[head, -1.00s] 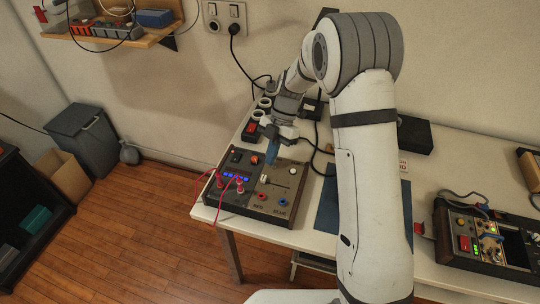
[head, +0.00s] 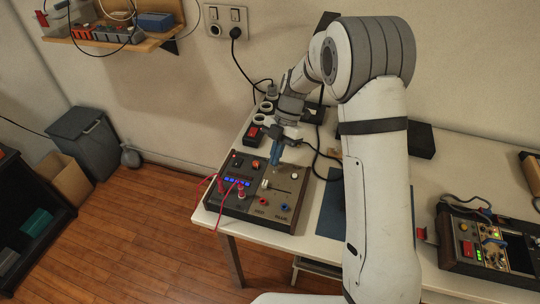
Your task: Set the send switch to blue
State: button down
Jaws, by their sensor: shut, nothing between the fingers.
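A dark device box (head: 232,211) with wood-coloured edges sits at the left end of the white table. Its panel has a blue-lit display, red plugs with red leads, a slider, a white knob (head: 293,173), and red and blue sockets. I cannot tell which part is the send switch (head: 265,183), though a small white-tipped lever or slider cap shows there. My gripper (head: 275,163) has blue fingers and is shut and empty. It points down over the back middle of the panel; whether the fingertips touch it is unclear. Labels are too small to read.
A second device (head: 470,245) with lit buttons stands on the right of the table. A red-switch power strip (head: 252,134) and black cables lie behind the box. Red leads hang over the table's left edge. A wall socket (head: 227,20) and shelf (head: 120,38) are behind.

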jog(key=shift+a, duration=0.1)
jog(key=shift+r, duration=0.2)
jog(key=v, duration=0.7)
jog(key=shift+w, duration=0.1)
dwell(0.4)
